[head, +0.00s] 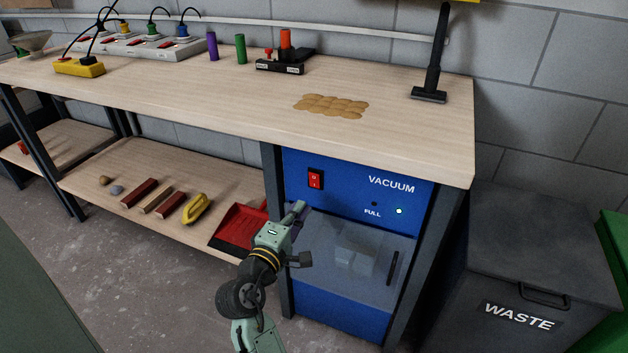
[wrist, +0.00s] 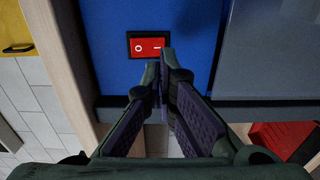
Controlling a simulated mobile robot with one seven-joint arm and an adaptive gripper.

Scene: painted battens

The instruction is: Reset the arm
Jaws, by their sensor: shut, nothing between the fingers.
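My gripper (head: 300,207) is shut and empty, in front of the blue vacuum cabinet (head: 340,170) under the bench. In the wrist view its fingertips (wrist: 162,62) meet just beside the red rocker switch (wrist: 148,44), marked with a circle and a line. Whether they touch the cabinet face I cannot tell. In the head view the same switch (head: 315,179) sits above and right of the fingertips. My arm reaches up from the bottom of the head view.
The bench top (head: 210,95) carries a tan patch of debris (head: 331,106) and a black vacuum nozzle (head: 430,93). A red dustpan (head: 237,226) and several battens lie on the lower shelf. A waste bin (head: 535,270) stands right.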

